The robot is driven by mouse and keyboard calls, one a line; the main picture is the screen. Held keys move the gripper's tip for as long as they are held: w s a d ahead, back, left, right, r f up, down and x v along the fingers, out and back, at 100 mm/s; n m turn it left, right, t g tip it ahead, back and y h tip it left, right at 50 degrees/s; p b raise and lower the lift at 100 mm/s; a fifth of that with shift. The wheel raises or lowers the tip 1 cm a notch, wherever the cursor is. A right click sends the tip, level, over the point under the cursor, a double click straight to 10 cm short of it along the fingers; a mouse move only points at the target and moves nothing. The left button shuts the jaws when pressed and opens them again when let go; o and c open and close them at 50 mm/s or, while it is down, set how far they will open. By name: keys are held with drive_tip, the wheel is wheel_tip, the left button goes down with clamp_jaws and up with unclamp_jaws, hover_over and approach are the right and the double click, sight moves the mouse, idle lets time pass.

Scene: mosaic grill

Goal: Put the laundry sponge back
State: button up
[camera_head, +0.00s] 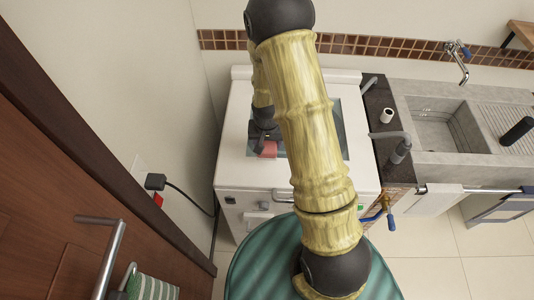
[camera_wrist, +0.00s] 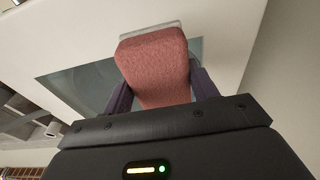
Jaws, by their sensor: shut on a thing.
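The sponge (camera_wrist: 155,65) is a red-pink block with a thin grey layer at its far end in the wrist view. My gripper (camera_wrist: 158,85) is shut on it, with a dark finger on each side. In the head view the sponge (camera_head: 268,149) shows small and pink below my gripper (camera_head: 263,142), over the top of the white washing machine (camera_head: 233,165), at the left edge of its glass lid window. I cannot tell whether the sponge touches the machine's top. My arm covers part of the machine.
A stone sink (camera_head: 440,125) with a washboard (camera_head: 507,120) stands right of the machine. A dark counter strip (camera_head: 378,105) between them holds a white roll-like thing (camera_head: 387,116). A wooden door (camera_head: 60,200) with a metal handle is at the left. A wall closes the left side.

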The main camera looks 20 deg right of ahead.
sight(267, 148)
drive_tip(key=f, duration=0.2)
drive_tip(key=shift+d+f+p, duration=0.2)
drive_tip(key=shift+f+p, duration=0.15)
drive_tip(key=shift+f, duration=0.05)
drive_tip(key=shift+a, duration=0.15)
drive_tip(key=shift+s+a+f, duration=0.1)
wheel_tip(267, 148, down, 3)
drive_tip(key=shift+f+p, duration=0.1)
drive_tip(key=shift+p, duration=0.6)
drive_tip(key=shift+f, duration=0.45)
drive_tip(key=shift+f, duration=0.2)
drive_tip(key=o, duration=0.9)
drive_tip(key=shift+o, duration=0.2)
drive_tip(key=shift+r, duration=0.1)
